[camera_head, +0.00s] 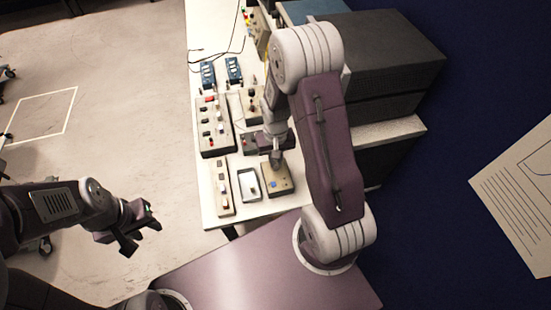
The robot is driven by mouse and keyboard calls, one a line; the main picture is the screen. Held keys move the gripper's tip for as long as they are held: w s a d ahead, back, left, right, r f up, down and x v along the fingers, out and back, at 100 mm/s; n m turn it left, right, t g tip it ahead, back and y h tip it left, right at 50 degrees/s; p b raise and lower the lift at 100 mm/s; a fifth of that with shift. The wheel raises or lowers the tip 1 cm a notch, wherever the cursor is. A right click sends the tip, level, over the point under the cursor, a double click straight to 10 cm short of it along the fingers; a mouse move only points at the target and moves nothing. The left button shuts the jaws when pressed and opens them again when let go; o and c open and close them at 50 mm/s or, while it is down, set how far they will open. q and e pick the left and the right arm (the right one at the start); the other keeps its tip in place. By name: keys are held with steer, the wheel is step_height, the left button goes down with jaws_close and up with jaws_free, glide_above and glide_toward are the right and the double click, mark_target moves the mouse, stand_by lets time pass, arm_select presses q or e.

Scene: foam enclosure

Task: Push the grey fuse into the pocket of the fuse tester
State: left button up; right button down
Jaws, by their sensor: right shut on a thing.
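A tan box with a blue spot (278,182), which looks like the fuse tester, sits near the front edge of the white table. My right gripper (276,155) points down over the back part of this box and is shut on a small grey thing, likely the grey fuse. The fuse is mostly hidden by the fingers, and I cannot tell whether it touches the pocket. My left gripper (137,232) is open and empty, off the table to the left.
A white tray (249,197) and a narrow switch panel (222,177) stand left of the tan box. A larger control panel (213,127) and two blue devices (233,70) lie further back. Dark foam-like blocks (395,50) rise at the right.

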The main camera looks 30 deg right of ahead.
mark_target(276, 161)
steer(key=shift+f+b, duration=0.5)
steer(key=shift+f, duration=0.3)
steer(key=c, duration=1.4)
jaws_free()
step_height(276, 161, up, 9)
steer(key=shift+a, duration=0.1)
